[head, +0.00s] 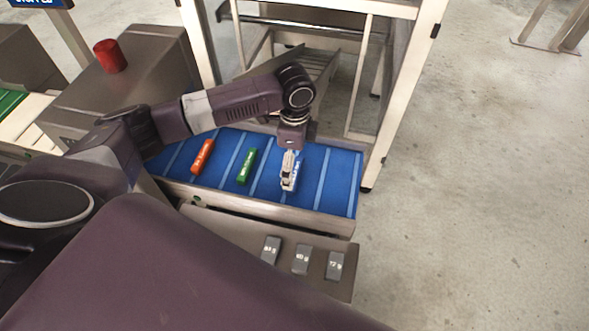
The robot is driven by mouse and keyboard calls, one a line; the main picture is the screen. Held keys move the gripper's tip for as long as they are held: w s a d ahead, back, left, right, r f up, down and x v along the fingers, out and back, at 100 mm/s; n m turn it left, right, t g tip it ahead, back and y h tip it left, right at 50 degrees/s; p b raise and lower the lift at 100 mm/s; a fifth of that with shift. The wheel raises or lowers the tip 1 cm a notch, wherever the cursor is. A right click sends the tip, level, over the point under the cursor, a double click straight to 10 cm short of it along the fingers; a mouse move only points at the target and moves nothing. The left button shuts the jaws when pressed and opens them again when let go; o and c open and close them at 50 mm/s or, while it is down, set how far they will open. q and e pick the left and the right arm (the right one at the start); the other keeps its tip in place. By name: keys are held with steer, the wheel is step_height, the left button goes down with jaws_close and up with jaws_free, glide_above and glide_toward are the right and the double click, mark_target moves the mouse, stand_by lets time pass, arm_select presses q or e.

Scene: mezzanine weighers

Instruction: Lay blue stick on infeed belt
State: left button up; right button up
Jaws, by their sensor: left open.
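The blue belt (337,188) with pale cross-stripes runs across the middle of the head view, inside a metal frame. My left gripper (288,186) points down over its right half, with its fingers open. A blue stick (298,168) with pale lettering lies on the belt right at the fingers, partly hidden by them. I cannot tell whether the fingers touch it. A green stick (247,166) and an orange stick (202,156) lie on the same belt, apart from each other, to the left of the gripper. My right gripper is not in view.
A ledge in front of the belt holds grey blocks (301,259) with printed labels. A pale frame (404,90) stands behind the belt, with a metal chute (318,65) inside. A red cylinder (110,56) sits on a metal housing at the left.

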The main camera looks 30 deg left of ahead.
mark_target(294, 174)
arm_select(q)
step_height(294, 174, up, 8)
steer(key=shift+r, duration=0.25)
steer(key=shift+s+f, duration=0.1)
steer(key=shift+f, duration=0.05)
stand_by(0.4)
